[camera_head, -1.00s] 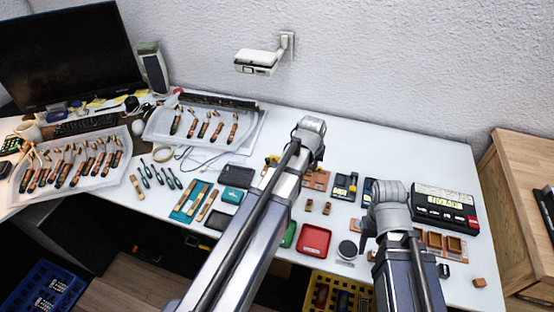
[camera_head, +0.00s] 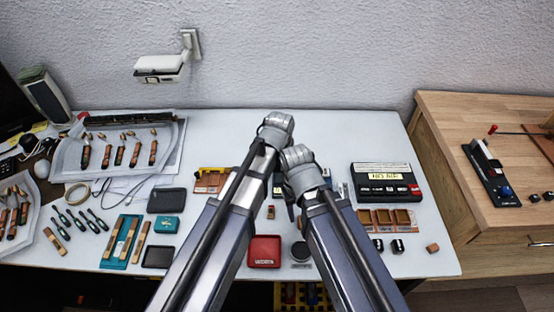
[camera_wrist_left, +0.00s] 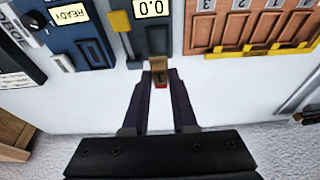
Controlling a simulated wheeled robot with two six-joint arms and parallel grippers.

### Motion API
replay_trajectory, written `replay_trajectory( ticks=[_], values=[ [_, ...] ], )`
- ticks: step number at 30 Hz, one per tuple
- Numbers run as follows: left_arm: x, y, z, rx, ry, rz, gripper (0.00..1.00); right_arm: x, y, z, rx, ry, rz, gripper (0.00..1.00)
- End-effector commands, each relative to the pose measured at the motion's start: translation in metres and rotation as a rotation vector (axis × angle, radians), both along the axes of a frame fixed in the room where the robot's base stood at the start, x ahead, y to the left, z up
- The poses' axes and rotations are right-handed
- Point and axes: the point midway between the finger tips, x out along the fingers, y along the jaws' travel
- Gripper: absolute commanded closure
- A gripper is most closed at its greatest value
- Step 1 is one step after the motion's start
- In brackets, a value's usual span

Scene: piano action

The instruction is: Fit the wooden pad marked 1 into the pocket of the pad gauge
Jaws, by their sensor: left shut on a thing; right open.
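In the left wrist view my left gripper (camera_wrist_left: 160,86) is shut on a small wooden pad (camera_wrist_left: 159,76) with a red lower end; I cannot read its number. The pad is beside a grey-blue device with a 0.0 display (camera_wrist_left: 153,38) and a yellow lever, which looks like the pad gauge. In the head view the gauge is largely hidden behind my arms. My right gripper (camera_head: 303,178) is open, close beside the left wrist; its fingertips are hard to make out.
A wooden rack numbered along its edge (camera_wrist_left: 240,32) and a blue device reading READY (camera_wrist_left: 86,38) flank the gauge. A black box (camera_head: 386,185), a wooden compartment tray (camera_head: 385,218) and a red tray (camera_head: 264,251) stand nearby.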

Motion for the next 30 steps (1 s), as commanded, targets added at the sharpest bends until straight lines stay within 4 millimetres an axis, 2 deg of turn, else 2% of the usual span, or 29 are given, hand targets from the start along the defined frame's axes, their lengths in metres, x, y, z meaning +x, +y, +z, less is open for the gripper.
replay_trajectory(
  ticks=[18, 30],
  values=[
    [0.0, 0.0, -0.049, 0.0, 0.0, 0.0, 1.0, 0.0, 0.0, -0.049, 0.0, 0.0, 0.0, 0.5],
    [0.0, 0.0, -0.052, 0.0, 0.0, 0.0, 1.0, 0.0, 0.0, -0.052, 0.0, 0.0, 0.001, 0.5]
  ],
)
